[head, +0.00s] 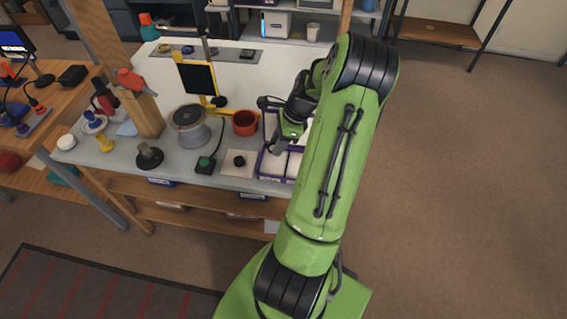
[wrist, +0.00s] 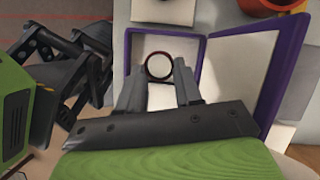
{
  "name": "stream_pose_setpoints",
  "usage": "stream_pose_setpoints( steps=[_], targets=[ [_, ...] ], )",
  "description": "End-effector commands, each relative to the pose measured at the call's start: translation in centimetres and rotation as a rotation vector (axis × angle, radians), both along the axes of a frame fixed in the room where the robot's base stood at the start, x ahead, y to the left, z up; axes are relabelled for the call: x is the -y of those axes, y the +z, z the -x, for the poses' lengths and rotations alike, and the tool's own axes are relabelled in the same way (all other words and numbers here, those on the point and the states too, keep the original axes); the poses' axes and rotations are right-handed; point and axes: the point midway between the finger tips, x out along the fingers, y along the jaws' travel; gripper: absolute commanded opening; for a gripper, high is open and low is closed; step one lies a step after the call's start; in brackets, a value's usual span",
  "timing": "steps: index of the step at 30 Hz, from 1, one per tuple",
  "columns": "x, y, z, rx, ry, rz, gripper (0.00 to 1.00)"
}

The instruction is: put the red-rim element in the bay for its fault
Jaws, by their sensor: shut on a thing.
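The red-rim element (wrist: 159,65) is a small round lens with a dark red rim and a pale centre. My gripper (wrist: 160,70) is shut on it, one fingertip on each side, in the wrist view. It is over the left of two pale bays of a purple-walled tray (wrist: 283,75); I cannot tell how high above the bay floor. In the head view my gripper (head: 277,148) reaches down over the purple tray (head: 262,172), and the element cannot be made out there. No bay labels are readable.
A grey drum (head: 190,128) and a yellow-framed black panel (head: 198,80) stand further back left.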

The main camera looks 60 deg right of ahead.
Motion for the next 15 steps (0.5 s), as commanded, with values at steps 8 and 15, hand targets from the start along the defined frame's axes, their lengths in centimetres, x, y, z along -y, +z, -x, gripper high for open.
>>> stream_pose_setpoints(
  steps=[8,15],
  targets=[
    [-0.1,-4.9,0.0,-0.001,0.000,-0.002,0.06],
    [0.0,-6.8,0.0,0.001,0.000,0.001,0.06]
  ],
)
